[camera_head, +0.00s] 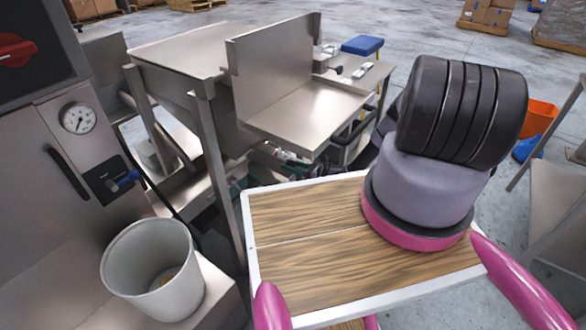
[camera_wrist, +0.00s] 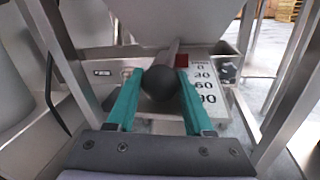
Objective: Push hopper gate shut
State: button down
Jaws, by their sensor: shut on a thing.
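The gate itself is hidden from both views. In the head view my gripper is mostly hidden below the bench.
Steel legs (camera_wrist: 297,75) stand close on the right of the wrist view. A white bucket (camera_head: 155,270) and a cabinet with a gauge (camera_head: 78,119) are on the left. A wood-topped surface (camera_head: 310,225) lies in front. Open floor shows behind the bench.

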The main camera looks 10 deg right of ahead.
jog(key=shift+w+a+r, duration=0.1)
jog(key=shift+w+a, duration=0.05)
jog(key=shift+w, duration=0.05)
jog(key=shift+c, duration=1.6)
grip_release()
jog(key=v, duration=1)
jog(key=shift+s+d, duration=0.25)
jog(key=shift+s, duration=0.05)
